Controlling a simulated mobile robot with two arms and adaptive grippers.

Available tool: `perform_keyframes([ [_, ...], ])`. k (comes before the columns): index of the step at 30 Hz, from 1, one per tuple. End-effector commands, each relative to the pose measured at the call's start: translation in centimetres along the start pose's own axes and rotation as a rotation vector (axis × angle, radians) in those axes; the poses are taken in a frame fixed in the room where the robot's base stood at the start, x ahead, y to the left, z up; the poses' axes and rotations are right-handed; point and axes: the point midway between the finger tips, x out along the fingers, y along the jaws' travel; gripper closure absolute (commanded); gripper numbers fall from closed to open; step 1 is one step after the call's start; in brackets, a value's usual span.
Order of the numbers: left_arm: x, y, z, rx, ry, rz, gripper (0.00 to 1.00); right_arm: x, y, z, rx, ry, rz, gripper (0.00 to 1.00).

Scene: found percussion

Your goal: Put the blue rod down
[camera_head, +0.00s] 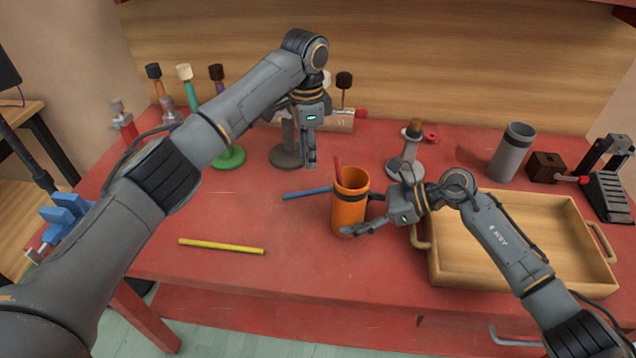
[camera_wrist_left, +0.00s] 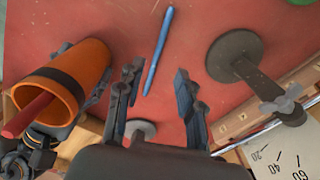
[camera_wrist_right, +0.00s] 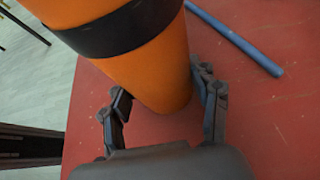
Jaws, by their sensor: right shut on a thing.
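The blue rod (camera_head: 308,193) lies flat on the red table, just left of the orange cup. My left gripper (camera_head: 311,164) hangs above the table near the rod, its fingers apart and empty. In the left wrist view the rod (camera_wrist_left: 158,50) shows on the table beyond the open fingers. The orange cup (camera_head: 349,212) stands upright with a red rod (camera_head: 337,172) sticking out of it. My right gripper (camera_head: 360,213) is shut on the cup from the right; its fingers are on either side of the cup (camera_wrist_right: 150,65) in the right wrist view.
A yellow rod (camera_head: 221,246) lies at the front left of the table. A wooden tray (camera_head: 433,262) is at the right. Grey and green stands (camera_head: 229,158) are at the back, and a grey cylinder (camera_head: 512,155) is at the back right. The front-centre surface is clear.

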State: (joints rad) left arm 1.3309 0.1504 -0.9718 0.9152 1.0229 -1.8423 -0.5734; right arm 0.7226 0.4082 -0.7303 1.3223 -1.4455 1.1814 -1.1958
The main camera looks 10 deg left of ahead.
Motion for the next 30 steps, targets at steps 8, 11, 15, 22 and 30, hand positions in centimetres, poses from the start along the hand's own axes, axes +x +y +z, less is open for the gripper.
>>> perform_keyframes([
  [8,4.5,0.0,0.1,-0.001,-0.002,0.001,0.63,0.0,0.0,-0.1,0.001,0.002,0.0,0.57],
  [11,5.0,0.0,0.1,-0.001,0.0,-0.001,0.63,0.0,0.0,-0.1,0.001,0.002,0.0,0.57],
  [15,6.5,0.0,0.2,-0.001,-0.002,0.0,0.63,0.0,0.0,-0.1,0.001,0.002,0.0,0.57],
  [22,9.7,0.0,0.2,-0.001,-0.001,0.0,0.63,0.0,0.0,-0.1,0.002,0.002,0.001,0.57],
  [30,10.2,0.0,0.2,-0.001,0.001,-0.001,0.63,0.0,0.0,-0.1,0.002,0.002,0.001,0.57],
])
